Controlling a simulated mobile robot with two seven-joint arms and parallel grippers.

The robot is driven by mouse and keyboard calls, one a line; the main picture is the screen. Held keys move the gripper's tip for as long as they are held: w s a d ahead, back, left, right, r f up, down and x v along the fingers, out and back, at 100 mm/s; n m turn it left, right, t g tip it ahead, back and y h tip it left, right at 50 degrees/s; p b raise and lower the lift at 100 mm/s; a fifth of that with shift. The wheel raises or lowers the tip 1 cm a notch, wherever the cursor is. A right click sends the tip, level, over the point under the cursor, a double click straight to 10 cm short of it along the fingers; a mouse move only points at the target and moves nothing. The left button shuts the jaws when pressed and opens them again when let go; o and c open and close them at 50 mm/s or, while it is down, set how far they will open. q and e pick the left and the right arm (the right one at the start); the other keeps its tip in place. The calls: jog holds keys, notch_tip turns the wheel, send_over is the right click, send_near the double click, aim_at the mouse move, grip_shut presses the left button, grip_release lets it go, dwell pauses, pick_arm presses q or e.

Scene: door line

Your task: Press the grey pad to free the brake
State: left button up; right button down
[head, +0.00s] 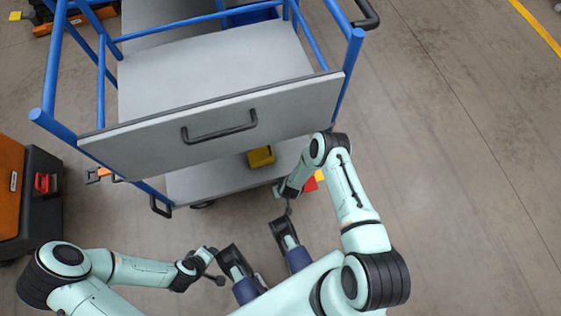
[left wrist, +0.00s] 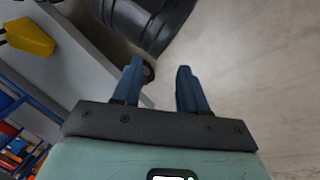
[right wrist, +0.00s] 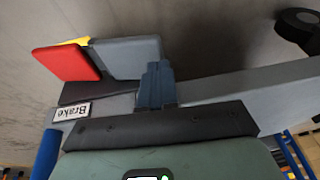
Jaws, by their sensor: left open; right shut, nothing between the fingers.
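The grey pad (right wrist: 132,57) shows in the right wrist view as a grey block beside a red pad (right wrist: 66,62). A "Brake" label (right wrist: 72,111) is below them on the cart's edge. My right gripper (right wrist: 154,68) is shut and empty, its fingertips at the grey pad's lower right edge; I cannot tell whether they touch it. In the head view the right gripper (head: 288,206) is low by the cart's near right corner, beside the red pad (head: 310,185); the grey pad cannot be made out there. My left gripper (left wrist: 158,82) is open and empty, away from the pads.
The blue-framed cart (head: 348,55) has a grey front panel with a black handle (head: 219,128). A yellow box (head: 261,156) sits on its lower shelf. Orange and black cases (head: 40,190) stand at the left. The floor to the right is clear.

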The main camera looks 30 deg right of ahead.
pick_arm(q)
jog(key=shift+w+f, duration=0.15)
pick_arm(e)
jog(key=shift+f, duration=0.25)
pick_arm(q)
jog(key=shift+w+a+f+b, duration=0.3)
jog(key=shift+w+b, duration=0.05)
jog(key=shift+w, duration=0.1)
pick_arm(e)
jog(key=shift+w+a+f, duration=0.1)
jog(key=shift+a+f, duration=0.15)
jog(key=shift+a, duration=0.05)
pick_arm(q)
jog(key=s+a+f+g+b, duration=0.1)
jog(key=s+a+f+b, duration=0.1)
jog(key=f, duration=0.4)
jog(key=shift+s+y+b, duration=0.3)
jog(key=shift+s+b, duration=0.25)
jog(key=shift+b, duration=0.45)
pick_arm(e)
jog(key=shift+w+a+f, duration=0.1)
jog(key=shift+a+f, duration=0.25)
jog(key=shift+f, duration=0.35)
jog(key=shift+w+a+f, duration=0.1)
jog(key=shift+a+f, duration=0.3)
jog(key=shift+f, duration=0.35)
jog(key=shift+w+a+f, duration=0.1)
jog(key=shift+a+f, duration=0.25)
jog(key=shift+f, duration=0.35)
jog(key=shift+r, duration=0.1)
